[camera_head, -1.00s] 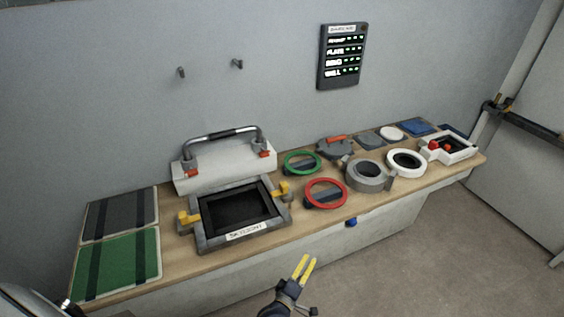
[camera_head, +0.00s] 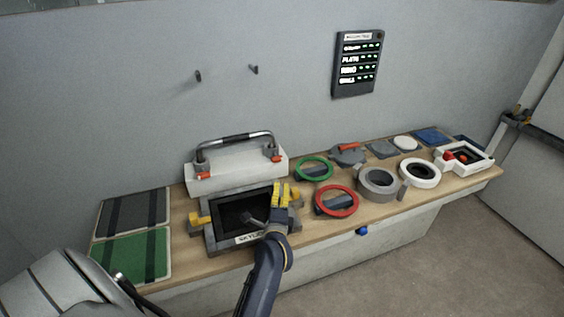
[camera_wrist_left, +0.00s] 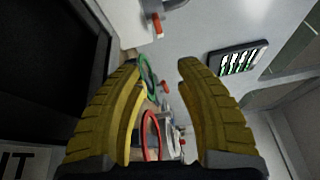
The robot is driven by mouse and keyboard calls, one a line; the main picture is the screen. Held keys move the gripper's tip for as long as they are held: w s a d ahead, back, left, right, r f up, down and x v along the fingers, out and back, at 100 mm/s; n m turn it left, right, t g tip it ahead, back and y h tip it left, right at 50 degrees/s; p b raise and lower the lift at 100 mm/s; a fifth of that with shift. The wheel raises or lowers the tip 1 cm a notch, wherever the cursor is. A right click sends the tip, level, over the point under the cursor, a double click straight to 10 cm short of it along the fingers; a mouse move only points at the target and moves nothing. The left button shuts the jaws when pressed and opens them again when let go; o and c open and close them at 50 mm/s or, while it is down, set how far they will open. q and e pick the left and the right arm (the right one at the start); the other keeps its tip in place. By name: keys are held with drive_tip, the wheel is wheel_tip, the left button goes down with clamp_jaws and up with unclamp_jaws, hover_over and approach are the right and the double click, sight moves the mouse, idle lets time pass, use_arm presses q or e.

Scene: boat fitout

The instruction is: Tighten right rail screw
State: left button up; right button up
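The grab rail (camera_head: 235,139) is a grey handle on a white block (camera_head: 240,172) at the back of the bench. Its right screw, red (camera_head: 277,159), is at the right foot; another red screw (camera_head: 203,175) is at the left foot. In the left wrist view a red piece (camera_wrist_left: 158,25), apparently the right screw, shows against the white block, beyond the fingertips. My left gripper (camera_head: 282,187) has yellow fingers and is over the right side of the skylight frame, in front of and below the right screw. The left wrist view shows its fingers (camera_wrist_left: 157,72) apart, with nothing between them.
The black skylight (camera_head: 240,210) lies in front of the rail block. Green (camera_head: 314,158) and red (camera_head: 351,200) rings, a grey ring (camera_head: 364,186) and a white ring (camera_head: 434,172) lie to the right. Dark and green panels (camera_head: 132,255) lie left. The wall above is mostly clear.

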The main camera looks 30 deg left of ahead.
sight(277, 161)
use_arm(q)
drive_tip(key=w+a, duration=0.3)
drive_tip(key=w, duration=0.1)
drive_tip(key=w+a+n, duration=0.1)
drive_tip(key=w+a, duration=0.2)
drive_tip(key=w, duration=0.2)
drive_tip(key=w+a+n, duration=0.1)
drive_tip(key=w+a, duration=0.2)
drive_tip(key=w, duration=0.2)
drive_tip(key=shift+w+a+r, duration=0.1)
drive_tip(key=shift+w+a, duration=0.1)
drive_tip(key=shift+a, duration=0.2)
drive_tip(key=shift+c, duration=0.4)
clamp_jaws()
